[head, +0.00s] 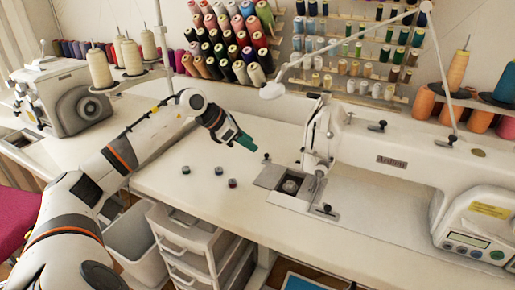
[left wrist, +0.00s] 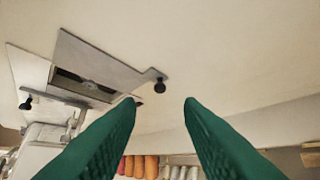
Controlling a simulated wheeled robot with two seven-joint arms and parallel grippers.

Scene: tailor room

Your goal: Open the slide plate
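The sewing machine (head: 390,165) stands on the right of the white table, with a dark recess in its bed holding a round metal part (head: 290,186). A flat grey slide plate (left wrist: 100,62) lies beside the recess in the left wrist view. A small black knob (left wrist: 160,86) sits at its corner; a knob also shows in the head view (head: 266,158). My left gripper (head: 250,145) is open, its green fingers spread and empty. In the left wrist view, the knob appears between and just past the fingertips (left wrist: 160,102), apart from both. My right gripper is not in view.
Another black knob (left wrist: 26,104) is on the recess's other side. Several small bobbins (head: 219,171) lie on the table to the left. Thread spools (head: 235,50) fill the back racks, and a serger (head: 70,100) stands far left. White drawers (head: 185,245) are below.

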